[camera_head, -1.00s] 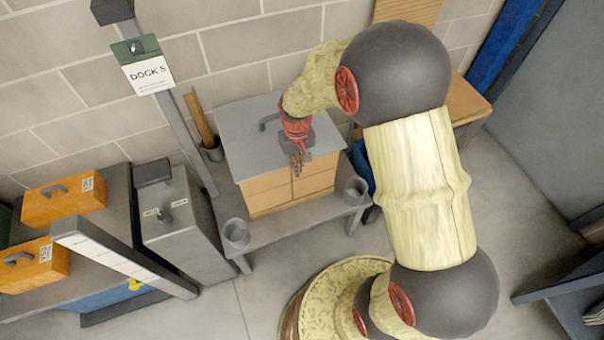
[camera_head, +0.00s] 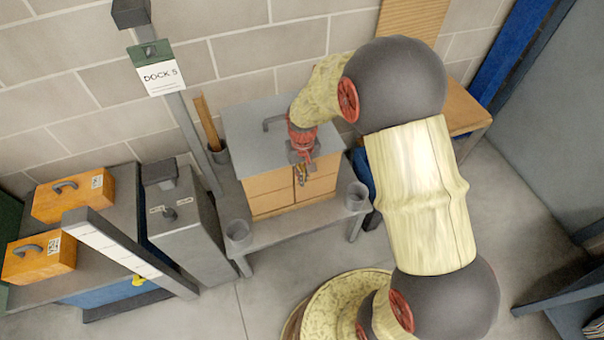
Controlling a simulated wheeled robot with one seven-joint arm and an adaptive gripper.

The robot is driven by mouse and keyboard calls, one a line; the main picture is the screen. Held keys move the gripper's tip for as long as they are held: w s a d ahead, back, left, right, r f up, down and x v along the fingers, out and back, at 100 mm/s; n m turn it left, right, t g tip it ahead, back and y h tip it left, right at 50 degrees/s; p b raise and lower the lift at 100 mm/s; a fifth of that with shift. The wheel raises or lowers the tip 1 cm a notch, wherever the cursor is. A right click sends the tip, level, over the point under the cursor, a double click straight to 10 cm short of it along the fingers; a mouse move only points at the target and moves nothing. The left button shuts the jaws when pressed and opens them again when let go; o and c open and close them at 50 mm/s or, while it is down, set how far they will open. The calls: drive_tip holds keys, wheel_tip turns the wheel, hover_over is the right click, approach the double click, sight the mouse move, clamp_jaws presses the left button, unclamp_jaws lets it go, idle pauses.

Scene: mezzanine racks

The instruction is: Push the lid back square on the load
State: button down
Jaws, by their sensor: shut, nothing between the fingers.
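The lid (camera_head: 252,128) is a flat grey slab with a dark handle, lying on top of the load. The load (camera_head: 272,192) is a block of light wooden boxes on a low grey stand. My gripper (camera_head: 301,179) is shut and empty, pointing down at the lid's front edge, in front of the load's upper front face. Whether its fingers touch the lid or load cannot be told. My wrist and arm hide the lid's right part, so its squareness on that side cannot be judged.
The grey stand (camera_head: 285,229) has a grey cup (camera_head: 237,235) at its front left and another (camera_head: 356,197) at its right. A grey post with a Dock 5 sign (camera_head: 160,78) rises to the left. Orange cases (camera_head: 73,193) sit farther left. A block wall stands behind.

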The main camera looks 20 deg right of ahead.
wheel_tip(320, 180, up, 10)
drive_tip(key=p, duration=0.3)
drive_tip(key=shift+w, duration=0.3)
